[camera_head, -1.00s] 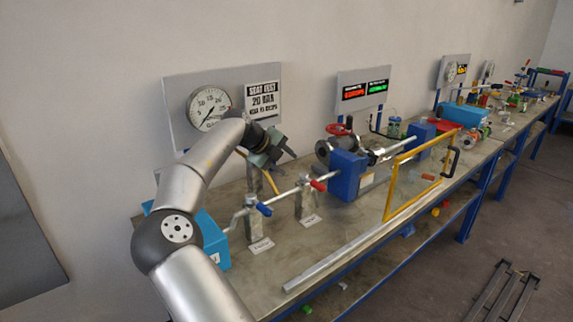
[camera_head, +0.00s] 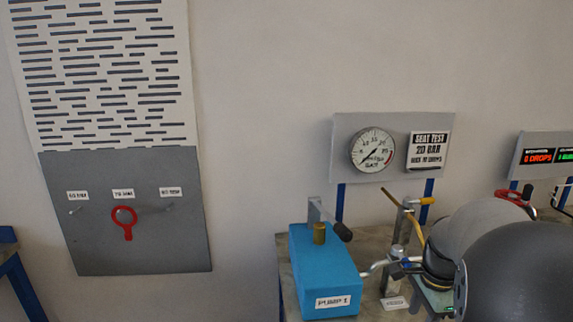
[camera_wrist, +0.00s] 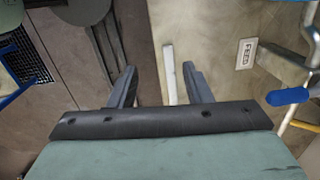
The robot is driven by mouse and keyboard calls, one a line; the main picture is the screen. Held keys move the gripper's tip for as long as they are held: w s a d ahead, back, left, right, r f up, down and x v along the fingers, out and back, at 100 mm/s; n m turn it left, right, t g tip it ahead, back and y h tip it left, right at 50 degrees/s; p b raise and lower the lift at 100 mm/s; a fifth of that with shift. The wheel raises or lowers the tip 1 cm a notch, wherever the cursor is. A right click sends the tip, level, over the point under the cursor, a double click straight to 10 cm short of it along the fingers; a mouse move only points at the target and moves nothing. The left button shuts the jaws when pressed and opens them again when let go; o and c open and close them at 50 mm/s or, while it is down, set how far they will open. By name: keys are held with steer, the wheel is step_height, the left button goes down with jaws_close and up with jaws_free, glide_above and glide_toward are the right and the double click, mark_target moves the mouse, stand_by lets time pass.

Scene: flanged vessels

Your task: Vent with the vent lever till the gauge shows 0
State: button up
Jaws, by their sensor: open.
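The round gauge (camera_head: 372,150) is on a grey panel in the head view. Its needle seems to point to the lower left, but the exact reading is too small to tell. A yellow-handled lever (camera_head: 427,200) stands on a post below the gauge panel. In the wrist view a blue-handled lever (camera_wrist: 288,96) lies right of my gripper, near a FEED label (camera_wrist: 246,53). No lever here is legibly marked as the vent. In the head view my arm hides most of the gripper and the bench beyond.
A blue PUMP 1 box (camera_head: 322,270) with a dark-tipped handle stands at the bench's left end. A SEAT TEST 20 BAR sign (camera_head: 428,150) is beside the gauge. Floor lies beyond the bench edge.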

steer(key=s+a+f+n, duration=0.1)
steer(key=s+a+n, duration=1.3)
steer(key=s+n, duration=0.3)
steer(key=shift+s, duration=0.5)
